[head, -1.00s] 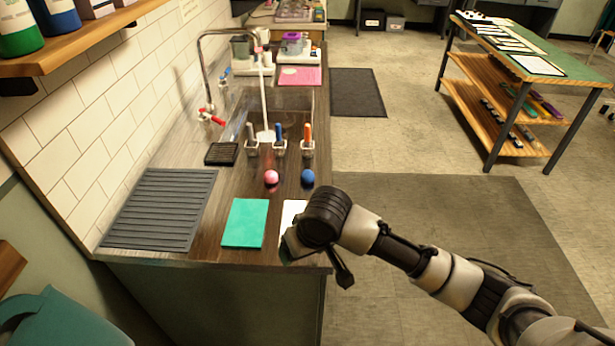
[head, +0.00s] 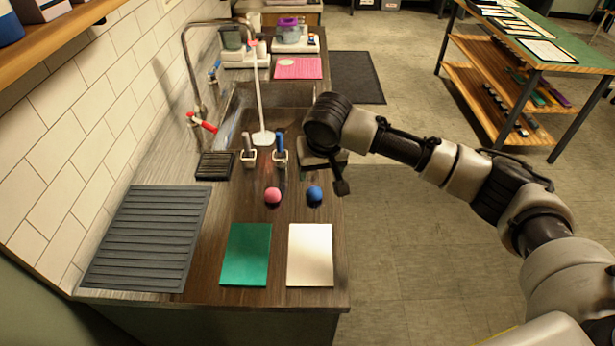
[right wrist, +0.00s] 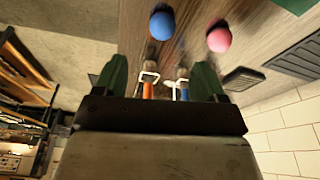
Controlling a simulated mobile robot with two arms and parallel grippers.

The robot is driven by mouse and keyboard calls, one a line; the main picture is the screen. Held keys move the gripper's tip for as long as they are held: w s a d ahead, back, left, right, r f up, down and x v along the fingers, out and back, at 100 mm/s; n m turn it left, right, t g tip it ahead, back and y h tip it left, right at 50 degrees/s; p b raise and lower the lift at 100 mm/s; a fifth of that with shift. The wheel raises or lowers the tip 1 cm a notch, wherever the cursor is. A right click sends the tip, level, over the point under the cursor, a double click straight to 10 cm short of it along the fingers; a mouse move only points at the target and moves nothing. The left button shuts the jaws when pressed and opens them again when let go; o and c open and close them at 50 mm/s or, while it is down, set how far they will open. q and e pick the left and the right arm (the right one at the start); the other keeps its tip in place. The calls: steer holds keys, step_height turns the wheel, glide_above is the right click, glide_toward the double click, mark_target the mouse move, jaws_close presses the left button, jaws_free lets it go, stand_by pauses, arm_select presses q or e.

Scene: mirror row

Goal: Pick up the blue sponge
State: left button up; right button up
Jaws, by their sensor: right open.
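The blue sponge (head: 314,193), which looks like a small round ball, rests on the dark wooden counter next to a similar pink ball (head: 272,195). In the right wrist view the blue sponge (right wrist: 162,25) is at the top, beyond the fingertips, and the pink ball (right wrist: 219,39) is to its right. My right gripper (right wrist: 159,78) is open and empty, its two green fingers spread. In the head view it is behind the blue sponge, over the counter's right edge, with its fingers mostly hidden. My left gripper is not in view.
Holders with a blue-handled tool (head: 279,148) and an orange-handled tool (right wrist: 148,88) stand close to my right gripper. A green mat (head: 246,254) and a white mat (head: 310,254) lie in front of the balls. A grey ribbed drainer (head: 148,240) is at the left.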

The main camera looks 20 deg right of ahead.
mark_target(314, 190)
steer(key=shift+w+d+f, duration=0.1)
steer(key=shift+w+f, duration=0.55)
steer(key=shift+f, duration=0.1)
steer(key=x, duration=0.3)
steer(key=shift+s+f, duration=0.25)
steer(key=shift+f, duration=0.05)
steer(key=shift+w+f+p, duration=0.1)
steer(key=shift+f+p, duration=0.2)
steer(key=shift+f, duration=0.1)
steer(key=x, duration=0.4)
steer(key=shift+a+f, duration=0.2)
steer(key=shift+f, duration=0.05)
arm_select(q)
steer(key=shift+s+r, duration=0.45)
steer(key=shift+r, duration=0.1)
arm_select(e)
steer(key=c, duration=1)
